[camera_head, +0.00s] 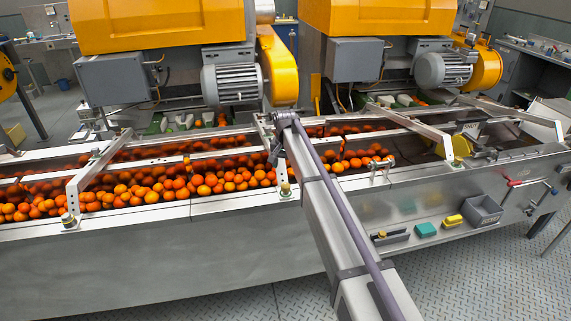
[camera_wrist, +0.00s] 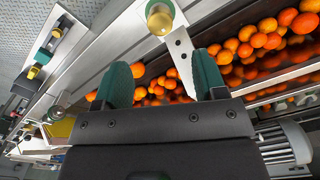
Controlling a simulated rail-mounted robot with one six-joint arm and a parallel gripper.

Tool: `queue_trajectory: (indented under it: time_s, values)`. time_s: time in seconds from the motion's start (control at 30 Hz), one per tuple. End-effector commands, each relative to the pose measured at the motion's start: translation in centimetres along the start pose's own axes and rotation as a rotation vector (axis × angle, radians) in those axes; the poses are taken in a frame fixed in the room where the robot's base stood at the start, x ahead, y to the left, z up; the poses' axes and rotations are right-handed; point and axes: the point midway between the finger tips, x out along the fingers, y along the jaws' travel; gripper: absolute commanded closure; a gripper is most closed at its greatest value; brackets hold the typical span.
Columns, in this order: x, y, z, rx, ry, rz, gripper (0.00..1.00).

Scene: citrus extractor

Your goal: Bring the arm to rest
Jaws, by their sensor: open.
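My gripper (camera_wrist: 161,78) shows in the wrist view with its two green fingers apart and nothing held between them. It is over the conveyor's edge, and oranges (camera_wrist: 158,92) show beyond and between the fingers. A metal bracket with a yellow knob (camera_wrist: 159,19) lies just past the fingertips in that view; I cannot tell the exact gap. In the head view my arm reaches from the lower right up to the conveyor, and its link hides the gripper there.
The conveyor (camera_head: 130,219) carries many oranges (camera_head: 205,184) under metal cross brackets. Orange machines with grey motors (camera_head: 232,84) stand behind. The floor in front is clear.

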Motion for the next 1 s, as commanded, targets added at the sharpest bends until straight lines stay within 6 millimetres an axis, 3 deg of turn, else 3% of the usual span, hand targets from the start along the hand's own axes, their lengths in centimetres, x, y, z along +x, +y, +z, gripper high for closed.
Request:
queue_trajectory:
  time_s: [0.5, 0.57, 0.63, 0.8, 0.9, 1.0]
  values:
    - [0.1, 0.1, 0.2, -0.061, 0.0, 0.0, 0.35]
    - [0.1, 1.6, 3.3, -0.13, -0.001, 0.0, 0.35]
    - [0.1, 4.7, 7.7, -0.19, -0.001, 0.001, 0.35]
    - [0.0, 16.3, 20.3, -0.268, -0.001, 0.001, 0.35]
    - [0.0, 22.2, 27.4, -0.267, -0.001, 0.001, 0.35]
    - [0.0, 26.4, 32.5, -0.229, -0.001, 0.001, 0.35]
